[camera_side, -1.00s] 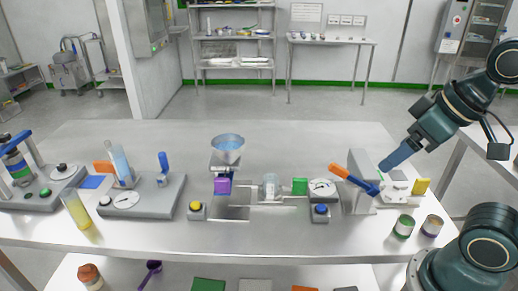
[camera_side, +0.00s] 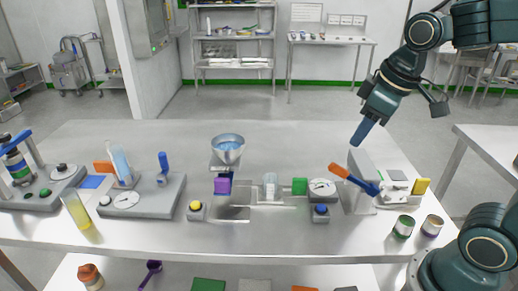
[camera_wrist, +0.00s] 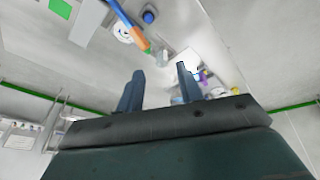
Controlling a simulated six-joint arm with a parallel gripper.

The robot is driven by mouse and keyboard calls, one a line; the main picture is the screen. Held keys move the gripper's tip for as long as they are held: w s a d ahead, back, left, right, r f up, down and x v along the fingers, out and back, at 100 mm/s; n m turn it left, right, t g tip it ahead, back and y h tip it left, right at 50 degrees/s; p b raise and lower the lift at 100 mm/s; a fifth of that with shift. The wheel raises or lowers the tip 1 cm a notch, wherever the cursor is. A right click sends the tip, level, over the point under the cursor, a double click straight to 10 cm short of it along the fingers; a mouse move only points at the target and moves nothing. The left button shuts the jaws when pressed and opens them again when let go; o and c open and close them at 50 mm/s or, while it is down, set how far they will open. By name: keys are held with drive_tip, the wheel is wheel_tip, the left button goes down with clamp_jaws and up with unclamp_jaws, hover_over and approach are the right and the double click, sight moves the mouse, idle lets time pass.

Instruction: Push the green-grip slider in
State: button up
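The green-grip slider (camera_side: 300,186) is on the bench, its green block standing between a clear beaker (camera_side: 270,184) and a round white dial (camera_side: 322,189). The slider's metal plate (camera_side: 270,202) runs leftward from it. My gripper (camera_side: 360,132) is in the air above and to the right of the green grip, apart from it, over the grey press-like stand. In the wrist view my gripper (camera_wrist: 160,76) shows two dark fingers with a gap between them and nothing held. I cannot make out the green grip surely in that view.
An orange-and-blue lever (camera_side: 354,179) on a grey stand (camera_side: 361,183) rises right of the dial. A metal bowl (camera_side: 228,148) stands over a purple block (camera_side: 223,185) to the left. Yellow (camera_side: 196,207) and blue (camera_side: 320,209) buttons sit in front. The back of the bench is clear.

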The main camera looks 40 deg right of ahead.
drive_tip(key=w+d+f+n+g, duration=0.25)
drive_tip(key=w+f, duration=0.35)
drive_tip(key=w, duration=0.5)
drive_tip(key=n+g, duration=0.1)
drive_tip(key=n, duration=0.3)
hover_over(300, 179)
wheel_tip(300, 179, down, 9)
drive_tip(key=shift+f, duration=0.25)
wheel_tip(300, 179, down, 14)
drive_tip(key=shift+r, duration=0.25)
clamp_jaws()
